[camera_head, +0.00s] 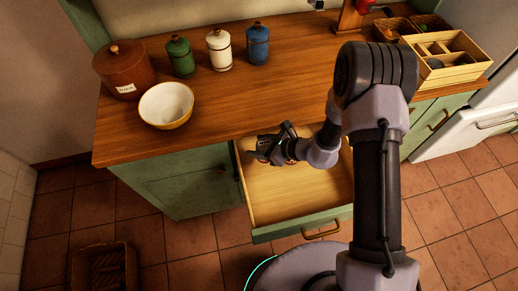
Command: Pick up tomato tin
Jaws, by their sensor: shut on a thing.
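My gripper (264,150) is at the back left of the open drawer (300,196), just under the counter's front edge. It is shut on a small reddish thing, taken to be the tomato tin (262,159). The tin is mostly hidden by the jaws, and its label cannot be read. I cannot tell whether it touches the drawer floor. The visible rest of the drawer floor is bare.
The wooden counter (300,85) holds a brown crock (124,72), a cream bowl (166,105), green, white and blue canisters, and a divided wooden box (445,62) at right. A wicker basket (104,268) stands on the tiled floor.

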